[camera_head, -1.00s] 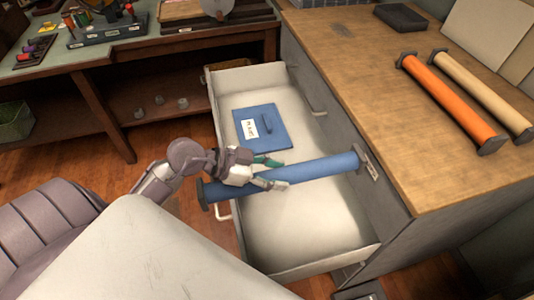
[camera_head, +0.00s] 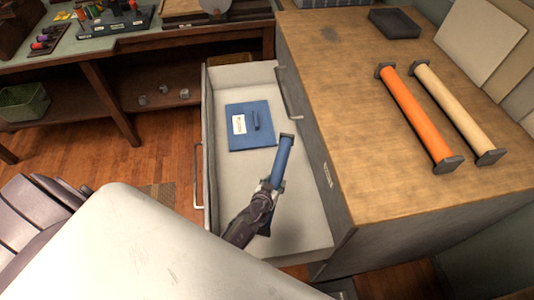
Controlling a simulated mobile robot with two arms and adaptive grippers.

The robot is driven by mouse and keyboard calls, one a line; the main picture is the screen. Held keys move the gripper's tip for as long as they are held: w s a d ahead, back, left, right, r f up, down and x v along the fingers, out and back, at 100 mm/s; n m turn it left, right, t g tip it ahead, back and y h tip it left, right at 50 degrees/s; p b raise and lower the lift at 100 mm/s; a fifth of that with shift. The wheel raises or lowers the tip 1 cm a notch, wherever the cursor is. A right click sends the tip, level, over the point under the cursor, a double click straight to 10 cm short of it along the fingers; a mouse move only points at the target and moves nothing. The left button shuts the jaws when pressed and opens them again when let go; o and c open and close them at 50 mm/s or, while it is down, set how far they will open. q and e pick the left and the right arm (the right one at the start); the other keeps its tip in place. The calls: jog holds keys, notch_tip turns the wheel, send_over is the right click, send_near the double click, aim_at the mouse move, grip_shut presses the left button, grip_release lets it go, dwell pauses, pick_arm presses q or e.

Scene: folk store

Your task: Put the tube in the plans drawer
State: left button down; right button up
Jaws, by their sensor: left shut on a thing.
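The blue tube (camera_head: 283,161) has dark end caps. My left gripper (camera_head: 270,187) is shut on it, and the hand and forearm hide its near part. The tube points up the picture, lengthwise over the open drawer (camera_head: 237,181). It appears within the drawer's outline; I cannot tell whether it touches the floor of the drawer. A flat blue piece (camera_head: 251,126) with a white label and a small raised bar lies in the far part of the drawer. My right gripper is not in view.
The wooden-topped cabinet (camera_head: 330,100) stands right of the drawer. An orange tube (camera_head: 415,117), a beige tube (camera_head: 455,110) and a dark tray (camera_head: 394,22) lie on it. A workbench (camera_head: 70,55) stands at the back left. The drawer's near left floor looks clear.

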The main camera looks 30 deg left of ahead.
pick_arm(q)
jog(key=shift+s+d+f+b, duration=0.15)
jog(key=shift+f+b, duration=0.25)
jog(key=shift+f, duration=0.2)
jog(key=shift+s+a+f+b, duration=0.1)
jog(key=shift+f+b, duration=0.25)
jog(key=shift+f, duration=0.2)
notch_tip(320, 180, down, 4)
jog(key=b, duration=0.3)
jog(key=shift+f+b, duration=0.1)
jog(key=shift+b, duration=0.25)
jog(key=shift+f, duration=0.25)
notch_tip(320, 180, down, 3)
jog(key=b, duration=0.3)
jog(key=shift+f, duration=0.35)
jog(key=shift+r, duration=0.1)
jog(key=shift+c, duration=2.3)
grip_release()
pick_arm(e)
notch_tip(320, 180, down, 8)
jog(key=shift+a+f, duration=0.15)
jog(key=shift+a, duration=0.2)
